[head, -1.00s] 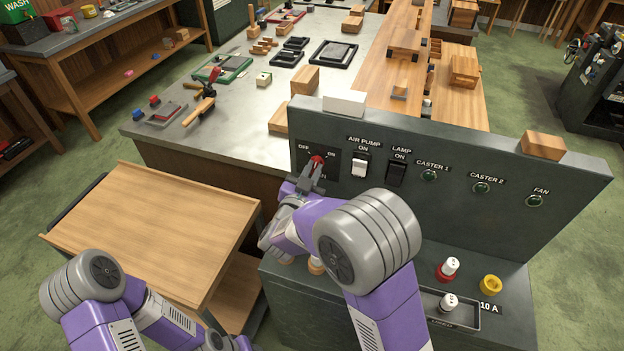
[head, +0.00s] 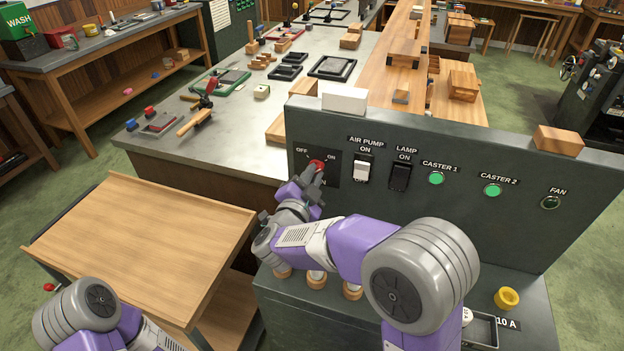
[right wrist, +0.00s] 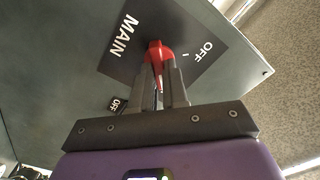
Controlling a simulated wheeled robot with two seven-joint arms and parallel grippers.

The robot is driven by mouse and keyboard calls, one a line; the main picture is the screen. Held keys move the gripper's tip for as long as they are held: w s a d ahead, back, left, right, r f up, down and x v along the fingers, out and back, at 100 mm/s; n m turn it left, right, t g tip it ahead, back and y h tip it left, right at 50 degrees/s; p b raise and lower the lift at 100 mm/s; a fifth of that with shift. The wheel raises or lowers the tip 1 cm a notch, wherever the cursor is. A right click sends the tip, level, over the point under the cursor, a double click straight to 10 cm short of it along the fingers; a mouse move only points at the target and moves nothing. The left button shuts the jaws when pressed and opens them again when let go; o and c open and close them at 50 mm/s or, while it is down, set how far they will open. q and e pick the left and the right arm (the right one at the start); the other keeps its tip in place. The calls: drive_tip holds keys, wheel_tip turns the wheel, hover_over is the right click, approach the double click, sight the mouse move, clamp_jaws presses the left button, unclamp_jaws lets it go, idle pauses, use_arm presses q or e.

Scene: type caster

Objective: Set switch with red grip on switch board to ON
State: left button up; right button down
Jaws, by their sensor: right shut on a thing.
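The switch with the red grip (head: 316,165) is at the left end of the dark green switch board (head: 480,235), between the labels OFF and ON. My right gripper (head: 312,183) is at this switch, shut on the red grip. In the right wrist view the red grip (right wrist: 156,52) is between the fingertips of the right gripper (right wrist: 168,72). The MAIN and OFF labels show beside it there, and the ON label cannot be seen. The fingers partly hide the grip, so its exact angle is hard to tell. My left gripper is out of view.
The white AIR PUMP switch (head: 361,168) and black LAMP switch (head: 400,177) are just right of the red grip. The CASTER 1 lamp (head: 436,178) and CASTER 2 lamp (head: 492,190) glow green; the FAN lamp (head: 550,202) is dark. A wooden cart (head: 140,240) stands to the left.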

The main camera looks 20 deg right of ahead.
idle(0.3)
drive_tip(key=c, duration=1.1)
unclamp_jaws()
drive_tip(key=shift+c, duration=0.2)
drive_tip(key=v, duration=0.7)
drive_tip(key=shift+s+a+p, duration=0.2)
drive_tip(key=shift+s+p, duration=0.05)
drive_tip(key=shift+p, duration=0.15)
